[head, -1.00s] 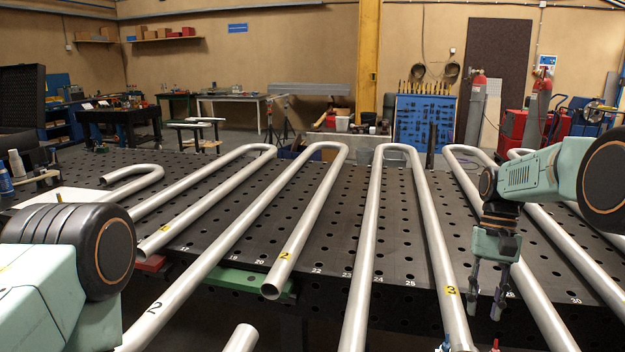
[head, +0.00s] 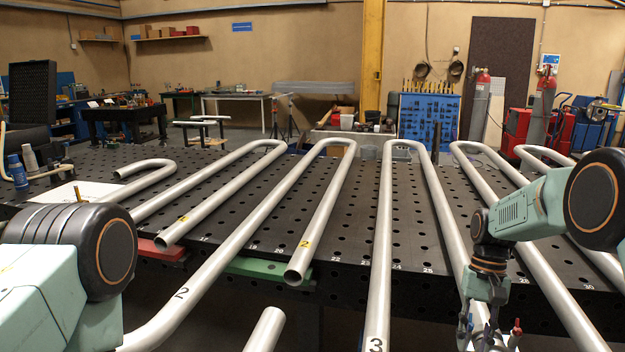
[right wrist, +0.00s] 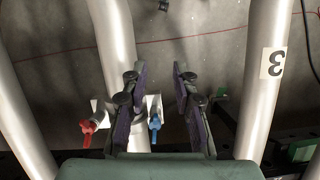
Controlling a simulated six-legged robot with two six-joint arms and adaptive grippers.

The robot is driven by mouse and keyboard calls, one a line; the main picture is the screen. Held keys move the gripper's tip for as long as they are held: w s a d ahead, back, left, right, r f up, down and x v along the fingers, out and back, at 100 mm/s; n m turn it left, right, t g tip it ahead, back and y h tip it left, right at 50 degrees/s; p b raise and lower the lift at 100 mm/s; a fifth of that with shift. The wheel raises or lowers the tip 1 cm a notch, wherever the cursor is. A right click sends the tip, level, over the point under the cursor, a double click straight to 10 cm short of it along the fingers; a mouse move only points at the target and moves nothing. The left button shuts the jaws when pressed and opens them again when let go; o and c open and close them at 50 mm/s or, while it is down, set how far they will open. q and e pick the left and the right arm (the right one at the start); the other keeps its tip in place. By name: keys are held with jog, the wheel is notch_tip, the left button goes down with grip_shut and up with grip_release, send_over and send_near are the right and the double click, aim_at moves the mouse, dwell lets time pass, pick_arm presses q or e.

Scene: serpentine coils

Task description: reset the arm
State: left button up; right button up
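My right gripper (head: 490,338) hangs low at the front right of the head view, in front of a steel pipe coil. In the right wrist view its two fingers (right wrist: 158,85) are apart, with nothing held between them. A valve with a blue handle (right wrist: 155,122) shows between the fingers, and one with a red handle (right wrist: 87,128) shows left of them. The valves sit at a steel pipe (right wrist: 115,45); I cannot tell how near the fingers are. My left arm shows at the lower left of the head view; its gripper is out of view.
Serpentine steel pipes (head: 385,220) lie across a black perforated table (head: 345,235), their ends overhanging its front edge. Red (head: 160,250) and green (head: 258,268) supports show at that edge. Bottles (head: 17,172) stand at the far left. A pipe marked 3 (right wrist: 271,62) runs right of my right gripper.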

jog(key=s+a+f+n+t+b, duration=0.1)
jog(key=s+a+f+b, duration=0.1)
jog(key=s+f, duration=0.45)
jog(key=s+a+f+b, duration=0.2)
jog(key=s+f+b, duration=0.15)
jog(key=f, duration=0.65)
jog(key=s+a+f+n+t+b, duration=0.1)
jog(key=s+a+f+b, duration=0.1)
jog(key=s+f, duration=0.55)
jog(key=s+a+f+b, duration=0.1)
jog(key=s+f+b, duration=0.1)
jog(key=s, duration=0.7)
jog(key=s+a+f+n+t+h+b, duration=0.1)
jog(key=s+f+b, duration=0.2)
jog(key=s, duration=0.5)
jog(key=shift+s+f+n+t+b, duration=0.25)
jog(key=shift+s+n+t+b, duration=0.05)
jog(key=shift+s, duration=0.1)
jog(key=shift+a, duration=0.15)
jog(key=shift+s, duration=0.1)
